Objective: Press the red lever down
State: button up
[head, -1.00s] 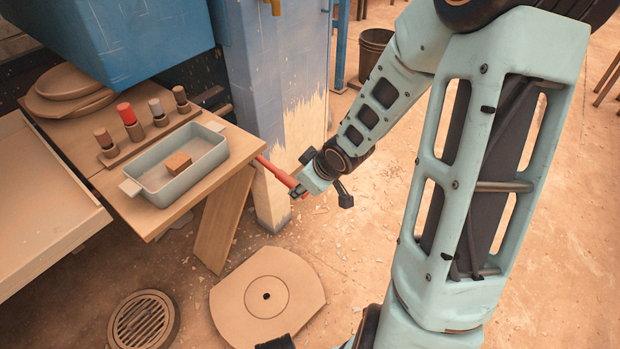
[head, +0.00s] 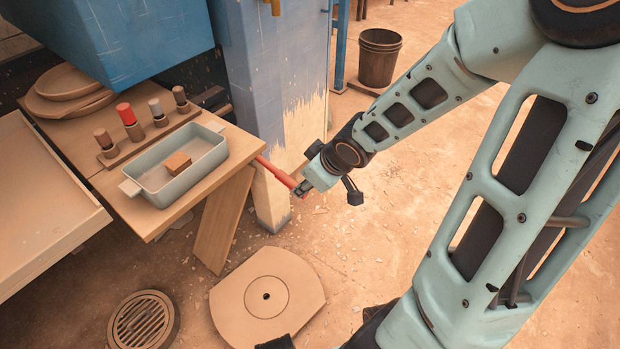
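The red lever (head: 277,172) is a thin bar beside the wooden table's right end, in front of the blue post. It slopes down to the right toward my gripper. My gripper (head: 299,189) is at the lever's lower right end and appears to touch or overlap it. Its fingers are small and dark here, so I cannot tell whether they are closed around the lever or only against it. The lever's far end is hidden behind the table edge.
The wooden table (head: 215,190) holds a grey tray (head: 160,197) with a brown block (head: 178,163), and a rack of several cylinders. A blue post (head: 275,75) stands behind the lever. A round plate (head: 290,290) and a drain grate (head: 143,320) lie on the floor. A bucket (head: 379,57) stands further back.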

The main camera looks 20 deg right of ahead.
jog(key=shift+s+d+r, duration=0.15)
jog(key=shift+s+r, duration=0.05)
jog(key=shift+r, duration=0.15)
jog(key=shift+r, duration=0.1)
dwell(0.6)
